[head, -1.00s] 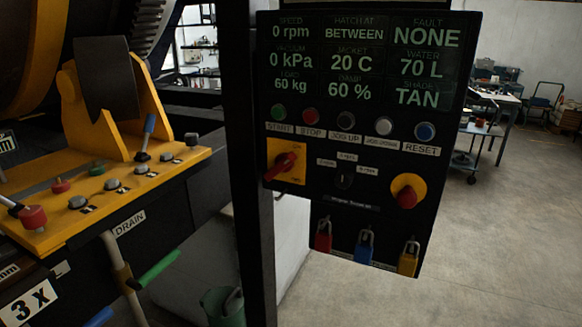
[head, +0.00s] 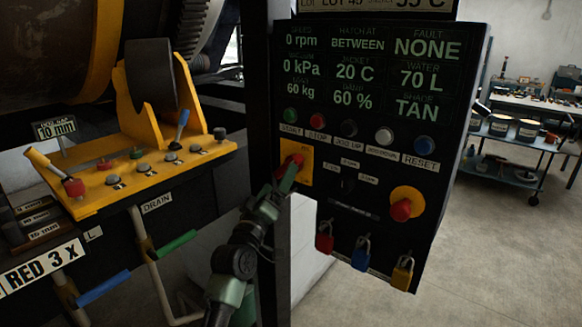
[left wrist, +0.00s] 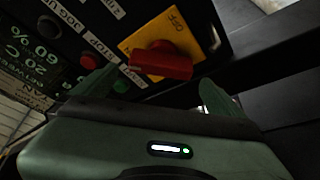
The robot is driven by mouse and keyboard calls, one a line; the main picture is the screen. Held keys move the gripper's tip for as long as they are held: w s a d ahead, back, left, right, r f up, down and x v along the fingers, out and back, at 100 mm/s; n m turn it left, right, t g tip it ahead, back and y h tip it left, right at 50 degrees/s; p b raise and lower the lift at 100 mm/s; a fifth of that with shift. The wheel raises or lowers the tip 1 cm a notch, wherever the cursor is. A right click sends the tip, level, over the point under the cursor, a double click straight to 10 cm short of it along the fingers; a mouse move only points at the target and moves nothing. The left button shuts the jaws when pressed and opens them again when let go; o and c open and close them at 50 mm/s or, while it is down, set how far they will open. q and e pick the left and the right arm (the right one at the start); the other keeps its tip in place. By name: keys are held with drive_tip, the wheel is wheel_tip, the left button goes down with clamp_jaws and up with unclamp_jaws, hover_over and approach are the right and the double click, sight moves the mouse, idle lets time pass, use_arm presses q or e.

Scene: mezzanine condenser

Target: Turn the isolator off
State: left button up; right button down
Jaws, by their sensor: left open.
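The isolator is a red rotary handle (head: 290,165) on a yellow plate (head: 304,176), on the left side of the black control panel (head: 455,120). In the left wrist view the red handle (left wrist: 162,62) sits on its yellow plate (left wrist: 150,38), which is marked OFF. My left gripper (head: 284,180) is at the handle in the head view and partly covers it. In the left wrist view my left gripper (left wrist: 155,92) is open, its green fingers on either side of the handle. I cannot tell whether they touch it. My right gripper is not in view.
The panel also has a red knob on yellow (head: 401,210), a row of buttons and red, blue and yellow padlocks (head: 402,275). A dark post (head: 258,90) stands left of the panel. A yellow console with levers (head: 150,172) is further left.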

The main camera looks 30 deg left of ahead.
sight(285, 170)
use_arm(q)
drive_tip(key=p+x, duration=0.1)
drive_tip(key=x, duration=0.4)
drive_tip(key=shift+w, duration=0.3)
drive_tip(key=shift+w+a+r+p, duration=0.1)
drive_tip(key=shift+w+r+p, duration=0.05)
drive_tip(key=shift+w+p, duration=0.25)
